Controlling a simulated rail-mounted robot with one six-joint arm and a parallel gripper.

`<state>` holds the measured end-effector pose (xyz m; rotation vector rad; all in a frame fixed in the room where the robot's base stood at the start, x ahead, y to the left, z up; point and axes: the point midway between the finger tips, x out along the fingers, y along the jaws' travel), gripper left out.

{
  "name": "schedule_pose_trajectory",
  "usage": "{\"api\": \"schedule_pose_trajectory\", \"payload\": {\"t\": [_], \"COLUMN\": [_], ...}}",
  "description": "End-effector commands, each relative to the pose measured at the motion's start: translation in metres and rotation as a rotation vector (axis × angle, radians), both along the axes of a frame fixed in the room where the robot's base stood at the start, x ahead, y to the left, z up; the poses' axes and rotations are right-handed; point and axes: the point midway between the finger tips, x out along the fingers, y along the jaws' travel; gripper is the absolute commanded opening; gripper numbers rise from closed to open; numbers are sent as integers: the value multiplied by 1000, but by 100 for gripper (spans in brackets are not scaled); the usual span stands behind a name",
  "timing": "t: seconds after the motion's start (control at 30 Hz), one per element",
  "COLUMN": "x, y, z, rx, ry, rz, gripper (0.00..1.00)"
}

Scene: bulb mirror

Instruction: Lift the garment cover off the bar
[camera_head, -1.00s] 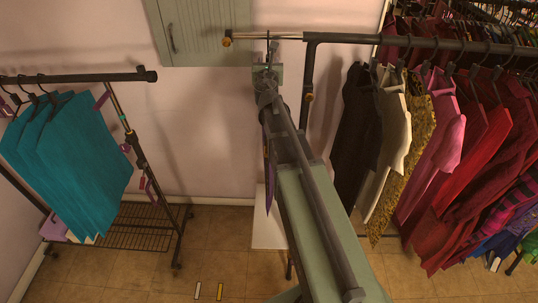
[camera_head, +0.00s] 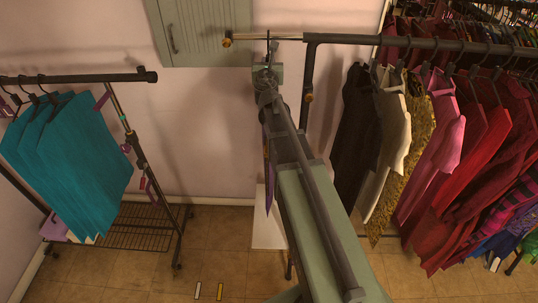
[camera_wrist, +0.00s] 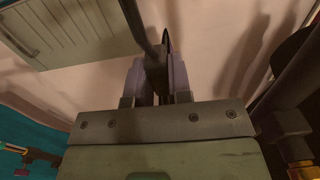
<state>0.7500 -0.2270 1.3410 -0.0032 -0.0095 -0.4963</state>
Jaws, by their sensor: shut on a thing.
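My gripper (camera_head: 267,68) is up at the thin silver end of the bar (camera_head: 285,37), shut on the dark hanger neck just below it. In the wrist view, the fingers (camera_wrist: 156,82) close from both sides on a dark piece (camera_wrist: 154,60). A dark hook (camera_head: 268,42) rises from the gripper to the bar; whether it touches the bar I cannot tell. A narrow purple strip (camera_head: 269,190), apparently the garment cover seen edge-on, hangs below, mostly hidden behind my arm.
Dark, cream, yellow, pink and red garments (camera_head: 400,150) hang close on the right. Teal garments (camera_head: 75,160) hang on a lower rack (camera_head: 85,78) at left. A green cabinet (camera_head: 205,30) is on the wall behind. Free room lies between the left rack and my arm.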

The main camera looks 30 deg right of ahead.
Motion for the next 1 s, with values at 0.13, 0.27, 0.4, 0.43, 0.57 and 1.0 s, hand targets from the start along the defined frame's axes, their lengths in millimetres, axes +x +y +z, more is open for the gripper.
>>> {"api": "schedule_pose_trajectory", "payload": {"t": [0.13, 0.27, 0.4, 0.43, 0.57, 1.0], "x": [0, 0, 0, 0, 0, -13], "y": [0, 0, 0, 0, 0, 7], "z": [8, 13, 18, 19, 19, 18], "rx": [0, 0, 0, 0, 0, 0], "ry": [0, 0, 0, 0, 0, 0], "rz": [0, 0, 0, 0, 0, 0], "gripper": [0, 0, 0, 0, 0, 0]}}
